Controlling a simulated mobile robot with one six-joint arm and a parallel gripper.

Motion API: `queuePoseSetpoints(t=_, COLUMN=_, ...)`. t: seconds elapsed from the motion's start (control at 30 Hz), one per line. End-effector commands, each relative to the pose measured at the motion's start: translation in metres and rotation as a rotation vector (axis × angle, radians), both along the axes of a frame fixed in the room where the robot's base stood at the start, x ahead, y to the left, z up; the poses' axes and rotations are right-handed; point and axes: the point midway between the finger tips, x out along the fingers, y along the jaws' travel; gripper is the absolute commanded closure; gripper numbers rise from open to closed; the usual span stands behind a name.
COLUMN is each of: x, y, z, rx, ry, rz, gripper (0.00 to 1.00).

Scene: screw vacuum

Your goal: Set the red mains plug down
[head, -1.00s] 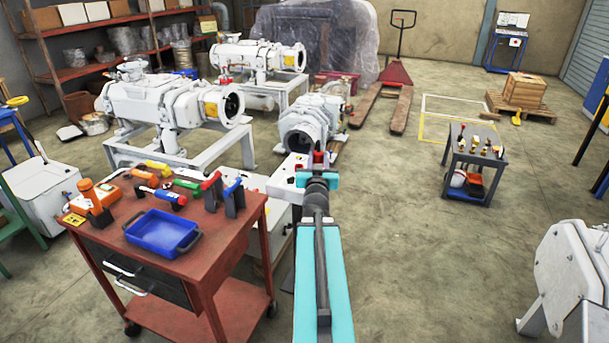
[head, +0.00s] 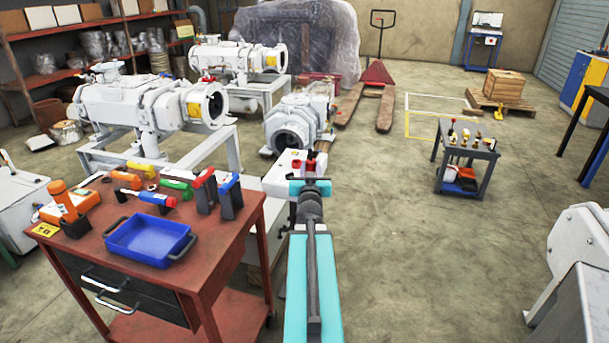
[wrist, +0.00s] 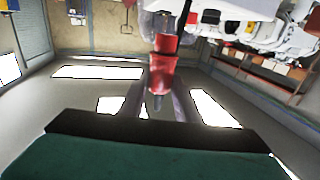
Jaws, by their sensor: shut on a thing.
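The red mains plug (wrist: 163,72) shows in the wrist view between the dark fingers of my gripper (wrist: 160,100), which is shut on it. In the head view, my arm reaches forward and my gripper (head: 311,178) is just right of the red tool trolley. A small red shape (head: 312,163), likely the plug, shows at its tip, in front of a white box (head: 284,166). The fingers are too small there to make out. The plug looks held up, apart from any surface, though the head view does not settle this.
The red trolley (head: 205,262) at left carries a blue tray (head: 150,240), an orange device and several hand tools. White vacuum pumps (head: 150,104) stand behind it. A small grey cart (head: 468,150) with tools is at right. Open floor (head: 420,240) lies between.

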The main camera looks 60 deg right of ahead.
Motion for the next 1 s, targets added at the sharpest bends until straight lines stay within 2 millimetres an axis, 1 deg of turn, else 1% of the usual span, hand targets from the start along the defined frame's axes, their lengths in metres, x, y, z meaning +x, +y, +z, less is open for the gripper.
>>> queuePoseSetpoints(t=0.33, x=0.005, y=0.004, z=0.000, rx=-0.001, ry=-0.001, rz=0.007, gripper=0.96)
queuePoseSetpoints(t=0.47, x=0.008, y=0.002, z=0.000, rx=-0.001, ry=-0.001, rz=0.009, gripper=0.96)
queuePoseSetpoints(t=0.67, x=0.017, y=-0.011, z=-0.001, rx=-0.001, ry=-0.001, rz=0.010, gripper=0.96)
queuePoseSetpoints(t=1.0, x=0.036, y=-0.040, z=-0.004, rx=-0.001, ry=-0.001, rz=0.010, gripper=0.96)
